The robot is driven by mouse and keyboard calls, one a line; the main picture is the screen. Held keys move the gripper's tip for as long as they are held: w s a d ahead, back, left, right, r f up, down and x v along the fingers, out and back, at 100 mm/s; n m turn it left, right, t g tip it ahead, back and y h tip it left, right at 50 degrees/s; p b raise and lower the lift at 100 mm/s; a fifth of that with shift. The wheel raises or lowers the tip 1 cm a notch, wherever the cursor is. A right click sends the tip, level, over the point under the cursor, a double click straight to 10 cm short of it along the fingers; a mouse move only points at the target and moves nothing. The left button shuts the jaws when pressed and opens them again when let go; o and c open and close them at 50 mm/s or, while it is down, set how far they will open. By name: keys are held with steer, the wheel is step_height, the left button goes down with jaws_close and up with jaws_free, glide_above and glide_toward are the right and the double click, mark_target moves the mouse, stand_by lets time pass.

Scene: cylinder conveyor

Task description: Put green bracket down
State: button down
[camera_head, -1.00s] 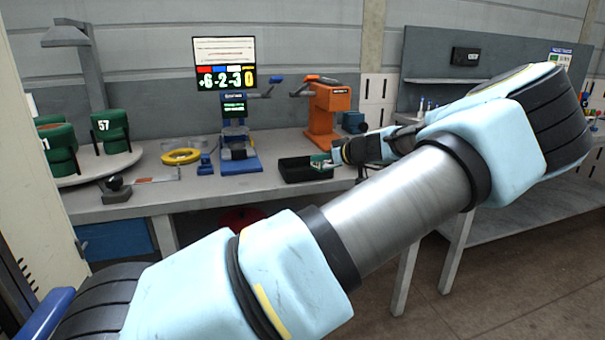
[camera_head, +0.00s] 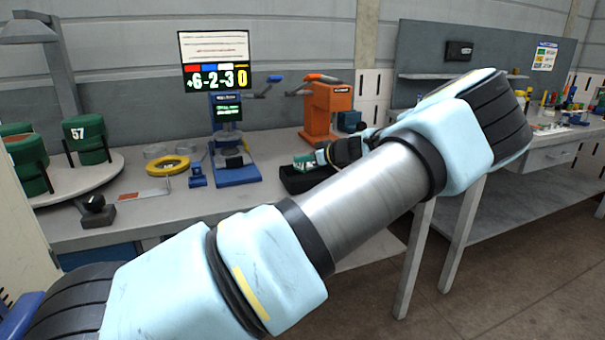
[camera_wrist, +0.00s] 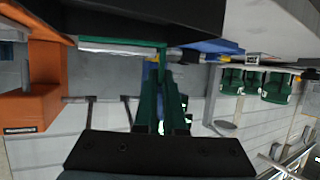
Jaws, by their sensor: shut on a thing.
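The green bracket (camera_head: 303,162) is held by my gripper (camera_head: 322,158) at the black tray (camera_head: 297,186) on the workbench. It appears over the tray's back left part; I cannot tell whether it touches the tray. In the wrist view, my gripper (camera_wrist: 160,85) is shut on the bracket, whose thin green edge (camera_wrist: 120,43) shows just beyond the fingertips. The dark underside of the tray (camera_wrist: 150,15) fills the top of that tilted view. My arm hides part of the tray in the head view.
A blue stand (camera_head: 235,174) is left of the tray, and an orange machine (camera_head: 325,112) stands behind it. A yellow ring (camera_head: 168,165) and a round platform (camera_head: 85,180) with green cylinders (camera_head: 86,140) are farther left. The bench front between them is mostly clear.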

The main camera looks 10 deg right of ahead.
steer(key=shift+f+p, duration=0.6)
steer(key=shift+f, duration=2)
steer(key=c, duration=1)
jaws_free()
steer(key=b+v, duration=0.4)
steer(key=v, duration=0.8)
steer(key=shift+s, duration=0.15)
